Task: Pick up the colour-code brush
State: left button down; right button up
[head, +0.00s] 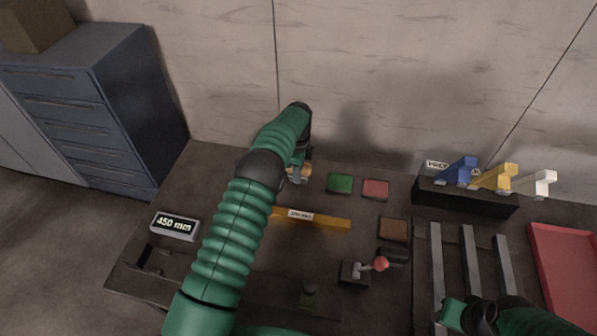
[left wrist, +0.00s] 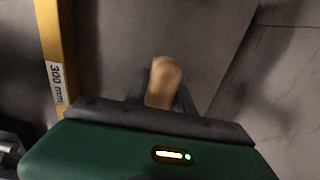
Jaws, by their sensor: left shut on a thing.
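My left gripper (head: 300,172) is at the far side of the table, left of the green pad. In the left wrist view the jaws (left wrist: 164,100) are closed on a tan, wood-coloured piece, which looks like the handle of the brush (left wrist: 164,80). Its rounded end sticks up between the fingers; the rest of the brush is hidden. In the head view only a small tan bit shows by the gripper, partly covered by my arm. My right arm is at the bottom right, over the grey rails, and its jaws cannot be made out.
A green pad (head: 340,183), a red pad (head: 376,189) and a brown pad (head: 393,229) lie to the right. A yellow bar (head: 325,220) marked 300 mm lies nearer. A black rack (head: 465,198) holds blue, yellow and white pieces. A red-knobbed lever (head: 380,263) and red tray (head: 565,262) stand right.

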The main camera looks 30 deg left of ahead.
dwell(0.3)
pick_arm(q)
jog(key=shift+r, duration=0.6)
notch_tip(320, 180, up, 2)
jog(key=shift+s+d+r+b, duration=0.15)
jog(key=shift+r+b, duration=0.1)
jog(key=shift+b, duration=0.2)
jog(key=s+d, duration=0.3)
jog(key=s+d+r+b, duration=0.1)
jog(key=s+d, duration=0.3)
jog(key=s+d+b, duration=0.1)
jog(key=s+d, duration=0.3)
jog(key=shift+s+r, duration=0.15)
jog(key=shift+r, duration=0.1)
jog(key=shift+a, duration=0.1)
jog(key=c, duration=1.6)
grip_release()
grip_shut()
